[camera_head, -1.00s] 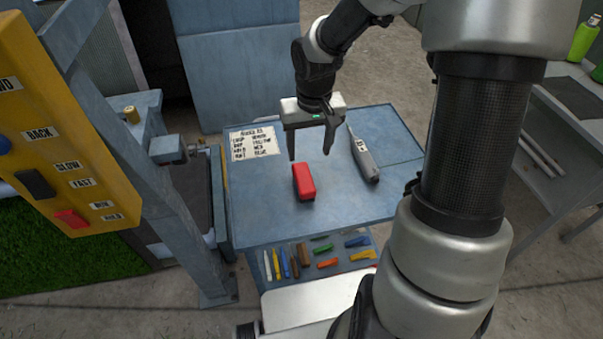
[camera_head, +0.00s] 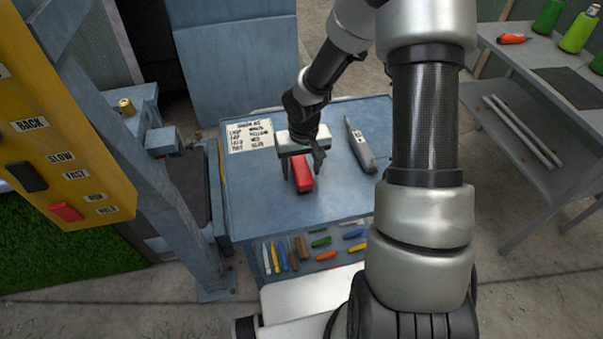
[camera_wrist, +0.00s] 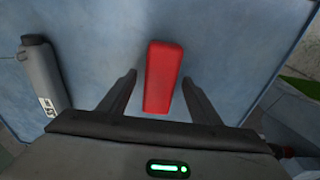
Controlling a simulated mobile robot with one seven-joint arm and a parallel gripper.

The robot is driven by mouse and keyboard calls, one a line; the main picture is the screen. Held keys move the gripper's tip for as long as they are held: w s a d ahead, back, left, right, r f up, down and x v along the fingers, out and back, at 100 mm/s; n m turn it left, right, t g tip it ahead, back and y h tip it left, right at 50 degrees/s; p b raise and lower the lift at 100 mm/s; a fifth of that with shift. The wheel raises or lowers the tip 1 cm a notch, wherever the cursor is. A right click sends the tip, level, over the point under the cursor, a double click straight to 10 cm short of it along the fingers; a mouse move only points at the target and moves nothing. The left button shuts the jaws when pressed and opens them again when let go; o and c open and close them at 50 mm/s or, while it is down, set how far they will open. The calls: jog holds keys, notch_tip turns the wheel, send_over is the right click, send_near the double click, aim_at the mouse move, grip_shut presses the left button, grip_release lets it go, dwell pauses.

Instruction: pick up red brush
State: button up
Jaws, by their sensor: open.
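The red brush (camera_head: 303,180) is a red block lying on the blue-grey table top (camera_head: 255,198). In the wrist view the red brush (camera_wrist: 162,78) lies lengthwise between the two fingers. My gripper (camera_head: 302,172) is open and over the brush, with one finger on each side of it. The wrist view shows my gripper (camera_wrist: 158,85) with a gap between each finger and the brush.
A grey handheld device (camera_head: 360,146) lies to the right of the brush. A printed sheet (camera_head: 249,136) lies at the back left. Several small coloured tools (camera_head: 298,250) sit below the table's front edge. A yellow control panel (camera_head: 62,140) stands at the left.

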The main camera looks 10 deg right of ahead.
jog(key=c, duration=1.1)
